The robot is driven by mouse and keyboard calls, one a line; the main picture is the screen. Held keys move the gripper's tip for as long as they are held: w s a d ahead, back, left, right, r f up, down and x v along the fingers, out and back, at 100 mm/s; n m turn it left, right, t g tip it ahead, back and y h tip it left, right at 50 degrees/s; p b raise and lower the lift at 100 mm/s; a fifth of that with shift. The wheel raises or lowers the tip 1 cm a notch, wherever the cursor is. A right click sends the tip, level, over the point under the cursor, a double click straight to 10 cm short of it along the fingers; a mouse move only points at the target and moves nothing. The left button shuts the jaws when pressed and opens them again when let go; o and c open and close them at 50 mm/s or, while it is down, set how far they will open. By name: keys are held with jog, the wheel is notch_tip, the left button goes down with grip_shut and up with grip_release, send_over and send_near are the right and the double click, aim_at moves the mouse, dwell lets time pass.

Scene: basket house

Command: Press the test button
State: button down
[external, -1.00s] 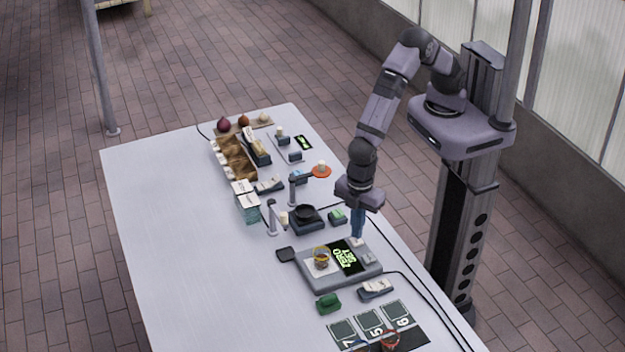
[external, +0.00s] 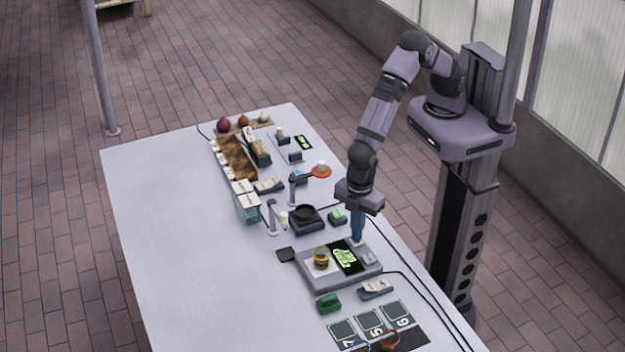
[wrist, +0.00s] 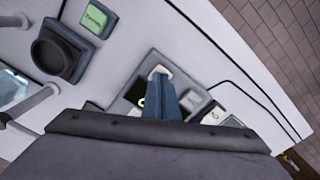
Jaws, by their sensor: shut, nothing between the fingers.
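A grey device (external: 312,275) with a dark display (external: 346,257) lies on the table, green characters lit on it. A pale button (wrist: 160,72) sits at its top corner, and a lighter grey button (external: 368,259) lies beside the display. I cannot read which button is marked test. My gripper (external: 357,240) is shut and empty, pointing down with its blue-grey fingertips at the pale button. In the wrist view the fingers (wrist: 163,90) cover part of the display and the button's lower edge. Contact with the button cannot be told.
A small jar (external: 321,262) stands on the device's pale plate. A green-topped block (external: 338,217) and a black round dish (external: 304,213) are behind it. The table's left side is clear.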

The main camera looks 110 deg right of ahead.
jog(key=shift+f, duration=0.45)
jog(key=shift+r, duration=0.2)
jog(key=shift+r+p, duration=0.55)
jog(key=shift+r, duration=0.2)
jog(key=shift+r, duration=0.1)
notch_tip(320, 180, up, 6)
jog(key=p, duration=0.4)
jog(key=shift+p, duration=0.35)
dwell(0.5)
